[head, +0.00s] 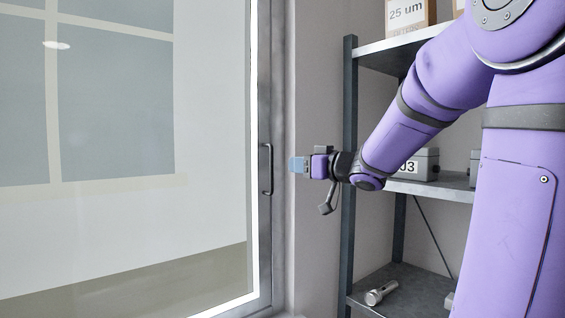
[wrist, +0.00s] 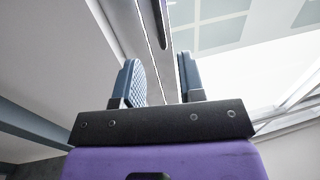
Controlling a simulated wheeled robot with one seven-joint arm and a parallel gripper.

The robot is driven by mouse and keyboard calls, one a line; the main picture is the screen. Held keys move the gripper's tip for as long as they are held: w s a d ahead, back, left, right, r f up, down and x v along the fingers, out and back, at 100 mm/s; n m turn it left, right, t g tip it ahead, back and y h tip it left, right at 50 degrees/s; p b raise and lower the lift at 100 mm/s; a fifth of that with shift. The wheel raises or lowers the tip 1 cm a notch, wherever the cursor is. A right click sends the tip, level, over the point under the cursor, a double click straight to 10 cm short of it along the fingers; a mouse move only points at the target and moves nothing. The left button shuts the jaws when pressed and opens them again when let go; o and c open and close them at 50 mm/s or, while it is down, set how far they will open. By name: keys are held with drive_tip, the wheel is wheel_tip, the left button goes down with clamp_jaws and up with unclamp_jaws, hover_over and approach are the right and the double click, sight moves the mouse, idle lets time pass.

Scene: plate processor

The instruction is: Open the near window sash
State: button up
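The near window sash (head: 264,110) is a large glass pane in a grey metal frame, filling the left of the head view. It looks closed. A dark vertical bar handle (head: 267,169) sits on its right frame edge, and the handle also shows at the top of the wrist view (wrist: 160,18). My gripper (head: 297,165) is just right of the handle, apart from it, pointing left. In the wrist view my gripper (wrist: 160,82) has its two blue fingers spread with nothing between them. The handle lies beyond the fingertips.
A metal shelf rack stands right of the window, its dark post (head: 348,180) close behind my gripper. It holds boxes (head: 408,14), a grey bin (head: 420,164) and a flashlight (head: 381,293). A pale wall strip (head: 308,90) lies between window and rack.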

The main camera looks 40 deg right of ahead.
drive_tip(key=x, duration=1)
drive_tip(key=shift+w, duration=0.35)
drive_tip(key=shift+a, duration=0.1)
clamp_jaws()
